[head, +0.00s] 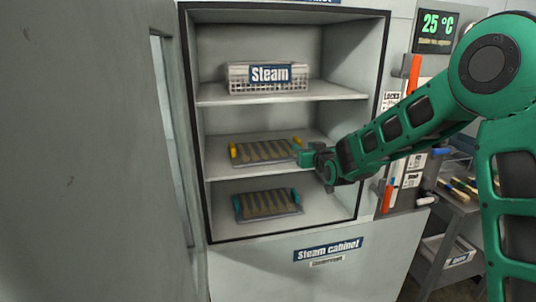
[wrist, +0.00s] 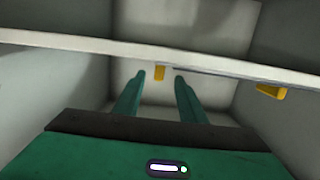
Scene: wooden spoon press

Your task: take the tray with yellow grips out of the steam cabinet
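The tray with yellow grips (head: 262,161) sits on the middle shelf of the open steam cabinet (head: 328,250), with brownish ribbed contents and a yellow grip at each end. My gripper (head: 303,157) is at the tray's right end, close to the right yellow grip (head: 297,141). In the wrist view the two green fingers are apart, and a yellow grip (wrist: 159,73) shows in the gap between their tips. Another yellow grip (wrist: 271,91) shows farther right. I cannot tell whether the fingers touch the grip. A pale band hides most of the tray in the wrist view.
A tray with teal grips (head: 270,217) lies on the bottom shelf. A white basket labelled Steam (head: 236,80) stands on the top shelf. A grey door or panel (head: 90,150) is at left. A side bench with tools (head: 455,200) is at right.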

